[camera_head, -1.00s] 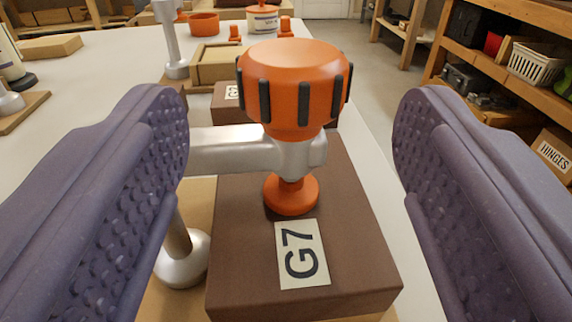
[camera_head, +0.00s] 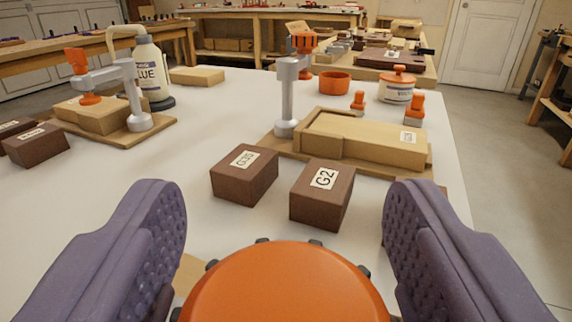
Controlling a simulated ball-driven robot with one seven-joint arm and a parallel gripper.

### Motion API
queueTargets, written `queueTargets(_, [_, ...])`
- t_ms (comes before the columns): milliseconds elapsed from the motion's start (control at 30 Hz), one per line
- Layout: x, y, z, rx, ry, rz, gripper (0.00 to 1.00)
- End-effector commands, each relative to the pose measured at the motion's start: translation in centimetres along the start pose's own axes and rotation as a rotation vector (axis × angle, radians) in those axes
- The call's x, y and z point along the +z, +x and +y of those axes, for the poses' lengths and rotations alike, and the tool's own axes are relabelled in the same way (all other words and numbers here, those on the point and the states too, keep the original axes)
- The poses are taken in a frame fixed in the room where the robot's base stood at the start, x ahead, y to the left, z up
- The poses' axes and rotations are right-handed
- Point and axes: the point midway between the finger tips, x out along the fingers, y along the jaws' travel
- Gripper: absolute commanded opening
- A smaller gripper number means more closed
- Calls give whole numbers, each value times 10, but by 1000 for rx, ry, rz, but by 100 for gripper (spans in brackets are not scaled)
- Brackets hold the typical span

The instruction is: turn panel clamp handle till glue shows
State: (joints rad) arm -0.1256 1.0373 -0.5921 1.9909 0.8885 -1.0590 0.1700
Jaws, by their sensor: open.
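The orange clamp handle (camera_head: 285,290) with dark grip ribs fills the bottom middle of the view, close to me and seen from above. My gripper (camera_head: 285,212) is open, with one purple, studded finger on each side of the handle. Gaps show between the fingers and the handle's visible rim, so I see no contact. The handle's lower part is cut off by the frame. The clamp arm, the screw foot and the block labelled G7 are hidden now. No glue is visible at the joint from here.
A glue bottle (camera_head: 152,70) and another clamp stand left.

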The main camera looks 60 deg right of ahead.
Motion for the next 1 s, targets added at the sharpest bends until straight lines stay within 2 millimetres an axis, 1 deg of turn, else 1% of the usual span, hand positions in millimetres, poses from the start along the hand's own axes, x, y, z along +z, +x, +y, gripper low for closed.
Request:
queueTargets(100, [0,5,0,-1,0,1,71])
queueTargets(300, [-1,5,0,-1,0,1,71])
queueTargets(367, [-1,5,0,0,0,1,57])
queueTargets(400, [-1,5,0,0,0,1,48])
queueTargets(467, [-1,5,0,0,0,1,34])
queueTargets(500, [-1,5,0,0,0,1,25])
queueTargets(533, [-1,5,0,0,0,1,19])
queueTargets(767, [0,5,0,20,-1,1,19])
queueTargets(1000, [0,5,1,133,2,2,19])
